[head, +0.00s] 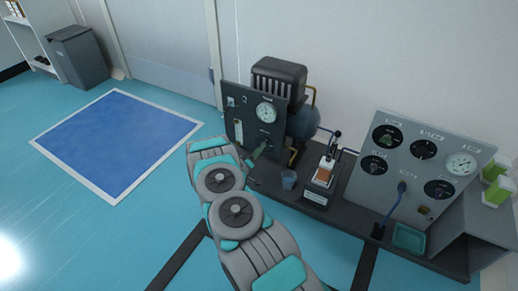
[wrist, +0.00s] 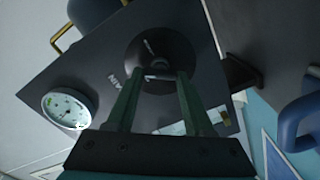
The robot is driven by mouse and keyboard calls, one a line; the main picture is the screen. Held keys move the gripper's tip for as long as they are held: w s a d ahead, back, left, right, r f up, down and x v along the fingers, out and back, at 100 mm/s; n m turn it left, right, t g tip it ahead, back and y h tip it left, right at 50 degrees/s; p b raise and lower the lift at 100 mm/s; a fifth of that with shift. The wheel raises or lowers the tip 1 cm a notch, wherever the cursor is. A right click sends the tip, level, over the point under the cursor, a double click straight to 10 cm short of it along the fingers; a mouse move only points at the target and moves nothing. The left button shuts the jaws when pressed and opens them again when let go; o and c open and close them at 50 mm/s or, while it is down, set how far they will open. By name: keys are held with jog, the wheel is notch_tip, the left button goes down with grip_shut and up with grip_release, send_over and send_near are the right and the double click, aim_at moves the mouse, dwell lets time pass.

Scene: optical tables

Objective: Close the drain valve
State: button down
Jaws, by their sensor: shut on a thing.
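The drain valve is a round black dial (wrist: 150,48) with a small handle, on a dark panel (head: 240,122) in the wrist view. Part of its label, "AIN", shows beside it. My gripper (wrist: 160,76) has its two green fingers at the dial, shut on the valve handle between the fingertips. In the head view my gripper (head: 261,150) reaches the lower part of the left panel, and it and the arm hide most of the valve there. The handle's exact angle is hard to read.
A white gauge (head: 265,112) sits above the valve on the same panel. A small cup (head: 288,179) and a stand with an orange block (head: 326,169) are to the right. A grey panel with several knobs (head: 420,150) stands farther right. Open floor lies left.

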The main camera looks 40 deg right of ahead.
jog(key=shift+w+f+n+p, duration=0.1)
jog(key=shift+n+p, duration=0.7)
jog(key=shift+n, duration=2.6)
jog(key=shift+c, duration=1.4)
grip_release()
jog(key=v, duration=0.7)
jog(key=shift+s+a, duration=0.2)
jog(key=shift+a, duration=0.15)
